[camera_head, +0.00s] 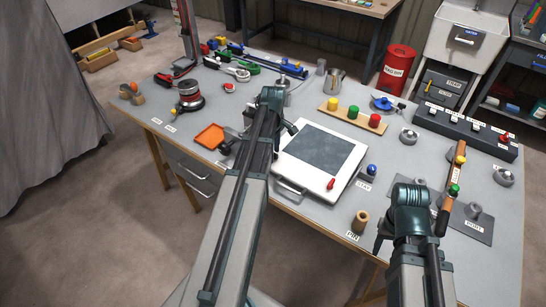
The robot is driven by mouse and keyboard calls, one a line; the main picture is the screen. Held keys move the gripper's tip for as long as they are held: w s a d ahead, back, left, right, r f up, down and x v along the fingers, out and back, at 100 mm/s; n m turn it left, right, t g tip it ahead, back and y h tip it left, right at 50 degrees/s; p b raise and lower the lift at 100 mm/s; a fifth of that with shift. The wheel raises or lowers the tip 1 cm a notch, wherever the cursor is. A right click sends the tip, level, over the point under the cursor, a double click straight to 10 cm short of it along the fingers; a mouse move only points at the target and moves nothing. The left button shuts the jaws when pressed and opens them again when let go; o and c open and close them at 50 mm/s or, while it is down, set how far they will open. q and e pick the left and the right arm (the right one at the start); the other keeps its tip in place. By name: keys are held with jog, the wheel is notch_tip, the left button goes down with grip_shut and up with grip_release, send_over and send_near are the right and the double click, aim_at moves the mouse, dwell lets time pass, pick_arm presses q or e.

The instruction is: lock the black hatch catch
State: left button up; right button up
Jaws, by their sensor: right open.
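I cannot make out a black hatch catch for certain. A white hatch (284,169) with a dark grey panel lies on the bench in the middle, with a small red handle (331,184) at its near right corner and a grey bar handle on its near left edge. My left gripper (270,122) is over the hatch's left side; my arm hides its fingertips. My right gripper (411,215) is open over the bench's near right part, right of the hatch, and hides part of a dark plate there.
A tan strip with coloured knobs (353,116) stands behind the hatch. A black switch box (465,130) is at the right rear. A wooden bar (447,203) with knobs stands beside my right gripper. A wooden peg (360,222) is near the front edge. An orange tray (210,137) is left.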

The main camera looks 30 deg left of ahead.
pick_arm(q)
jog(key=shift+f, duration=0.25)
grip_shut()
dwell(0.4)
jog(key=m, duration=1.3)
jog(key=shift+m, duration=2.4)
